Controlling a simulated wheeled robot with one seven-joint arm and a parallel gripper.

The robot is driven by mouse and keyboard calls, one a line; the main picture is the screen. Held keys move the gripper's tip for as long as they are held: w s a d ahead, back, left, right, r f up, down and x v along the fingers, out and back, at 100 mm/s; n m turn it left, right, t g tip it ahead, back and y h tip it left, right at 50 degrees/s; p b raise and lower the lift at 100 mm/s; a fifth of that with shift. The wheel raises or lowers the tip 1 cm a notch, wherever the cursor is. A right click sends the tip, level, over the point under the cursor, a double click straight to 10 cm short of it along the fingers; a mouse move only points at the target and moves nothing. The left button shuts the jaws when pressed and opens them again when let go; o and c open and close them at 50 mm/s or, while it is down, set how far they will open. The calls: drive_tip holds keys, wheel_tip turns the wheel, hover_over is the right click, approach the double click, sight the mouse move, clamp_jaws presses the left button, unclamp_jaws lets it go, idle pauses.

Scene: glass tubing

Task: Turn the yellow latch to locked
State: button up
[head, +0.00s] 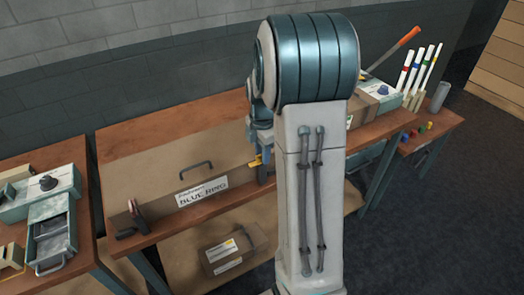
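A small yellow piece (255,162), which looks like the latch, shows at the left edge of my arm, close to the right part of a brown case or panel (150,160) on the middle bench. It is too small and too covered to tell which way it is turned. The case has a dark handle and a label reading "BLUE RING". My gripper (264,170) is mostly hidden behind my own arm. Only a bluish part of it shows beside the yellow piece. I cannot tell whether it touches the piece, or whether its fingers are open or shut.
A labelled box (225,252) sits below. Marked white tubes (415,70) stand at right.

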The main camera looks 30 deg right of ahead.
clamp_jaws()
drive_tip(key=shift+m, duration=0.4)
drive_tip(key=m+b, duration=0.1)
drive_tip(key=m, duration=0.1)
drive_tip(key=shift+m, duration=0.4)
drive_tip(key=m, duration=0.3)
drive_tip(key=shift+m+b, duration=0.3)
drive_tip(key=shift+m, duration=0.1)
drive_tip(key=m, duration=0.5)
drive_tip(key=shift+b, duration=0.35)
drive_tip(key=m, duration=0.5)
drive_tip(key=shift+m, duration=0.4)
